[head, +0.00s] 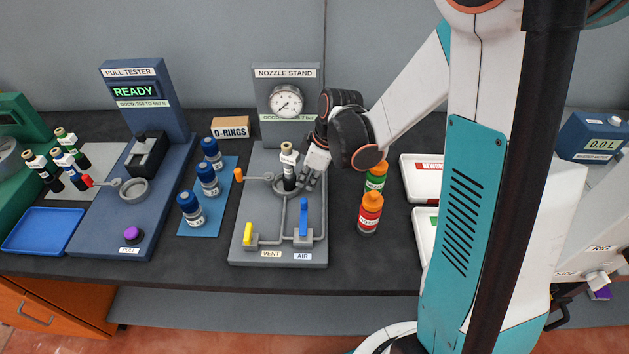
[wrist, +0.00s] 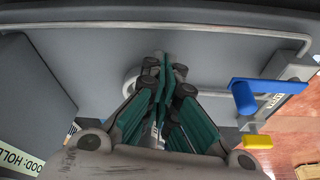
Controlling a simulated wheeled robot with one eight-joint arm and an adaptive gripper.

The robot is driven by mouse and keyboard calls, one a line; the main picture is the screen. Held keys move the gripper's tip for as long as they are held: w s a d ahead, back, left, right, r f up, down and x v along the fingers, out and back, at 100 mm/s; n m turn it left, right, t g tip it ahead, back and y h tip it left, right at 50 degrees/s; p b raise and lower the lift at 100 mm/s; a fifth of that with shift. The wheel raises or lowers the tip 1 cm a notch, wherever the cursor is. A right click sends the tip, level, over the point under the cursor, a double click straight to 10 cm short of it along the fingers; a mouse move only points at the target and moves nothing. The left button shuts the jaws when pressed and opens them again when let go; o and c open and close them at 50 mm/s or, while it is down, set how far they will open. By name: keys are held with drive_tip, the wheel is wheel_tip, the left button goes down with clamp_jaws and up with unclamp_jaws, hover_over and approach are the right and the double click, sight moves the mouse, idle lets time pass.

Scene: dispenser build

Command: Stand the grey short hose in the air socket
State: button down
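My gripper (head: 307,182) is just right of the hose in the head view, low over the stand. In the wrist view my gripper (wrist: 165,70) has its teal finger pads close together above the round socket (wrist: 130,82). The hose is not clearly visible there, so I cannot tell whether the fingers touch it.
A yellow vent lever (head: 248,234) and a blue air lever (head: 303,217) are at the stand's front. An orange-tipped arm (head: 240,175) is left of the socket. Orange-capped (head: 370,212) and green bottles stand close right. Blue-capped bottles (head: 191,209) stand left. Several hoses (head: 70,168) stand farther left.

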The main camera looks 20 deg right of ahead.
drive_tip(key=shift+w+a, duration=0.6)
drive_tip(key=shift+a, duration=0.25)
